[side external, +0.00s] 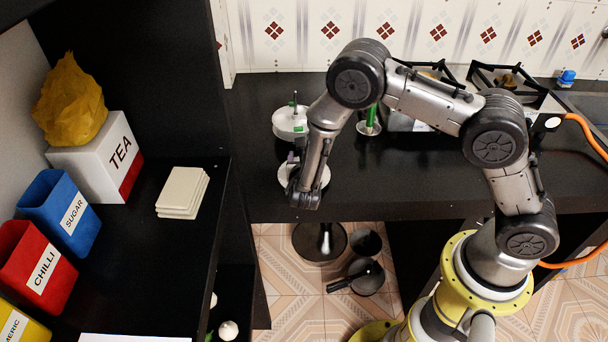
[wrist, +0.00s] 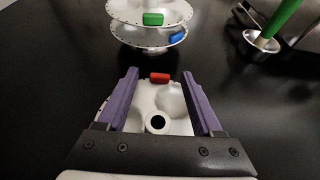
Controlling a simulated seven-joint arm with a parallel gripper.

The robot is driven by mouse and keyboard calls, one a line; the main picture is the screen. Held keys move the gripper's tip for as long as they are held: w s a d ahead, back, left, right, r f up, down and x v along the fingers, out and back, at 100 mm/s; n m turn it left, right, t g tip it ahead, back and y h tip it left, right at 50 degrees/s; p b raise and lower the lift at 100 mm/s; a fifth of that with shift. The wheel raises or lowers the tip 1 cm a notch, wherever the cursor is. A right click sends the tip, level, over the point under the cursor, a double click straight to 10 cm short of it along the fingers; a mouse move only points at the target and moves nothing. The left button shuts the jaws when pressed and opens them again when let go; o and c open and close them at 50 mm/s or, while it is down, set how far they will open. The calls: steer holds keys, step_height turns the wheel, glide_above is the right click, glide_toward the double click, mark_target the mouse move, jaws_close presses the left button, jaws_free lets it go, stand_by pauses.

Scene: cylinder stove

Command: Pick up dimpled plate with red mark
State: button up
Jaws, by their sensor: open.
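The dimpled plate with the red mark is white and round, with shallow dimples and a dark centre hole; in the wrist view the plate (wrist: 172,104) lies below and between my fingers, its red mark (wrist: 160,77) on the far edge. In the side external view the plate (side external: 321,178) is on the black counter, partly hidden behind my gripper (side external: 303,190). My gripper (wrist: 158,88), with purple fingers, is open and over the plate. I cannot tell whether the fingers touch it.
Just beyond is a stand with stacked white plates (side external: 291,121), carrying a green mark (wrist: 153,19) and a blue mark (wrist: 178,37). A green-handled ladle (side external: 371,122) stands to its right, near the stove (side external: 420,120). The counter (side external: 255,190) left of the plate is clear.

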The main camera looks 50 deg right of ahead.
steer(key=shift+w+d+f, duration=0.15)
steer(key=shift+w+d, duration=0.05)
steer(key=shift+w, duration=0.05)
jaws_close()
stand_by(0.3)
